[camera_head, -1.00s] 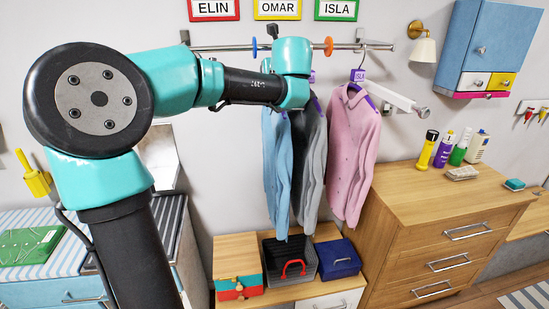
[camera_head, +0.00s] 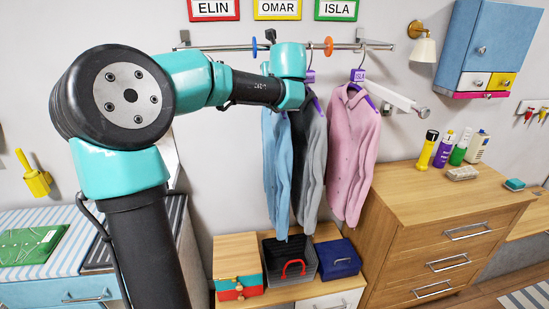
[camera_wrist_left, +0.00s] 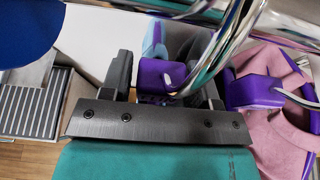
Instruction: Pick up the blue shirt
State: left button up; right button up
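The light blue shirt (camera_head: 277,170) hangs on the wall rail, leftmost of three garments. My left arm's wrist covers its top and hanger in the head view, and my left gripper is hidden there. In the left wrist view my left gripper (camera_wrist_left: 165,88) has its two dark fingers apart, one on each side of a purple hanger tag (camera_wrist_left: 155,77). A light blue strip of cloth (camera_wrist_left: 153,42) shows just beyond that tag. The fingers look clear of the tag, though the metal hook partly covers the right finger. My right gripper is not in view.
A grey and black shirt (camera_head: 309,165) hangs close against the blue one. A pink shirt (camera_head: 354,155) hangs to its right. The metal rail (camera_head: 350,46) runs above. Below stands a low bench with a dark open crate (camera_head: 268,252). A wooden dresser (camera_head: 455,205) is at right.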

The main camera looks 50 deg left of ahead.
pick_arm(q)
grip_shut()
dwell(0.3)
jog(key=shift+r, duration=0.15)
jog(key=shift+r, duration=1.55)
jog(key=shift+s+d+r, duration=0.1)
jog(key=shift+d+r, duration=0.05)
jog(key=s+d+r, duration=0.1)
jog(key=s+d, duration=0.9)
jog(key=d, duration=0.1)
jog(key=shift+s+d+r, duration=0.2)
jog(key=shift+d, duration=0.2)
